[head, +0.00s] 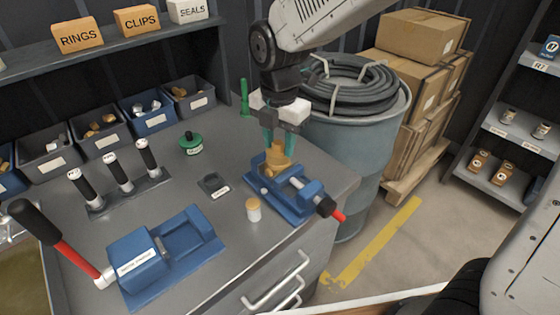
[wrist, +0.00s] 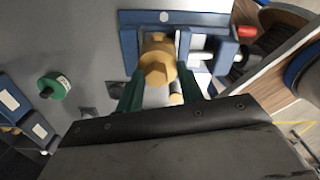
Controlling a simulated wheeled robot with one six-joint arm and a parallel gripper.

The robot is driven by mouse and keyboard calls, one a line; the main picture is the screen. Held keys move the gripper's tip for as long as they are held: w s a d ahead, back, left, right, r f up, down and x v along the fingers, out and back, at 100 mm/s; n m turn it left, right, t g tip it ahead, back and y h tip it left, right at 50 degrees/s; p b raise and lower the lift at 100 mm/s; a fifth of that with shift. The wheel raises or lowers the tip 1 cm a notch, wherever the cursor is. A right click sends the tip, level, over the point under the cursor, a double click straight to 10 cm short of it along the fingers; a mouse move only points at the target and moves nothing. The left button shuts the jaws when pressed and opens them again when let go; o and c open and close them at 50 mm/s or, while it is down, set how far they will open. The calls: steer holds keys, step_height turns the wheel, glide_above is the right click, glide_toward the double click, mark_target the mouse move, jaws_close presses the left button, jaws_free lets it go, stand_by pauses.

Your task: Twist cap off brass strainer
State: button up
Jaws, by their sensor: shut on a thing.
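The brass strainer (head: 274,170) is clamped in a blue vise (head: 292,192) near the right end of the bench. In the wrist view its yellow-brown hex cap (wrist: 158,66) faces me, between the two green fingers of my gripper (head: 279,150). My gripper comes down from above and is shut on the cap. The fingers hide the cap's sides, and the thread is not visible. The vise also shows in the wrist view (wrist: 205,20), with the strainer body mostly hidden behind the cap.
A small jar with a tan lid (head: 253,210) stands close in front of the vise. A dark labelled pad (head: 213,185) and a green round item (head: 190,143) lie left. A blue fixture with a red-shafted lever (head: 165,250) fills the front left. A hose drum (head: 350,130) stands beyond the bench.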

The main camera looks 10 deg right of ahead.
mark_target(279, 142)
steer(key=shift+s+d+f+n, duration=0.1)
steer(key=shift+f+n, duration=0.1)
steer(key=shift+f, duration=0.2)
steer(key=shift+s+d+f+n, duration=0.1)
steer(key=shift+f+n, duration=0.1)
steer(key=shift+f, duration=0.15)
steer(key=shift+w+r, duration=0.1)
steer(key=shift+w, duration=0.05)
steer(key=shift+c, duration=0.2)
steer(key=shift+r, duration=0.1)
steer(key=shift+w, duration=0.2)
steer(key=shift+r, duration=0.35)
steer(key=shift+w+r, duration=0.1)
steer(key=shift+r, duration=0.05)
jaws_close()
steer(key=shift+a+r, duration=0.2)
steer(key=shift+r, duration=1.55)
